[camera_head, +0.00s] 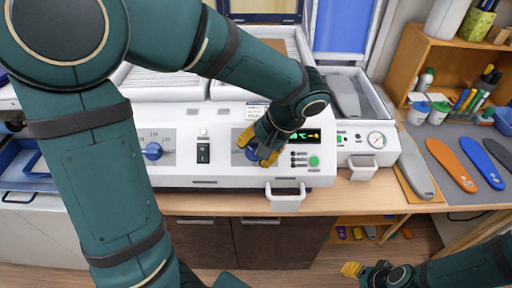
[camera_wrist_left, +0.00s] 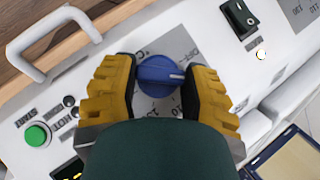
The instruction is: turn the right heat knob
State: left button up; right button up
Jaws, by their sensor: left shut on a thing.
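The right heat knob is blue with a pale pointer line and sits on the front panel of the white machine (camera_head: 215,180). In the left wrist view the knob (camera_wrist_left: 158,72) lies between the yellow fingers of my left gripper (camera_wrist_left: 160,85), one on each side. In the head view my left gripper (camera_head: 262,152) is at the panel, shut on the knob and hiding most of it. My right gripper (camera_head: 355,270) is low at the right, away from the machine, with yellow fingertips showing; its opening is unclear.
A second blue knob (camera_head: 152,151) and a black switch (camera_head: 203,152) are to the left. A green button (camera_head: 314,161) and a lit display are to the right. A white handle (camera_head: 286,197) juts out below. Insoles (camera_head: 452,163) lie on the table at right.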

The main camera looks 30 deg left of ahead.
pick_arm(q)
jog(key=shift+f+m+y, duration=0.1)
jog(key=shift+m+y, duration=0.2)
dwell(0.4)
jog(key=o, duration=1.2)
jog(key=v, duration=1.2)
